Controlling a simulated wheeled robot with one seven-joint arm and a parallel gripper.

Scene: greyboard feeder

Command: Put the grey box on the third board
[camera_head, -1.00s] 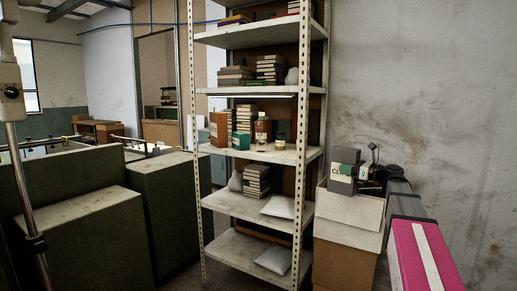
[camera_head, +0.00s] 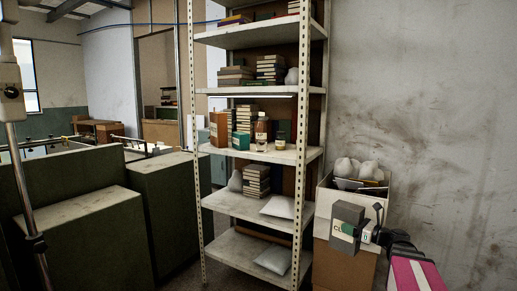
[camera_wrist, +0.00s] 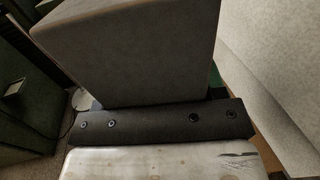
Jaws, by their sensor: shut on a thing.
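The grey box (camera_head: 346,214), with a green and white label, is held by my gripper (camera_head: 362,234) at the right, in front of an open carton. My gripper is shut on it; the fingertips are mostly hidden. In the wrist view the grey box (camera_wrist: 130,45) fills the upper middle, against the dark bar of my gripper (camera_wrist: 165,124). The third board (camera_head: 275,155) is the middle of the visible shelf boards, to the left of and above the box. An orange box, a green box, a brown bottle and a small dark jar stand on it.
The open carton (camera_head: 325,213) holds pale lumps and flat items, right of the shelf. The perforated right front post (camera_head: 301,200) stands between the box and the boards. The third board has bare surface at its front right. Dark green cabinets (camera_head: 165,220) stand left.

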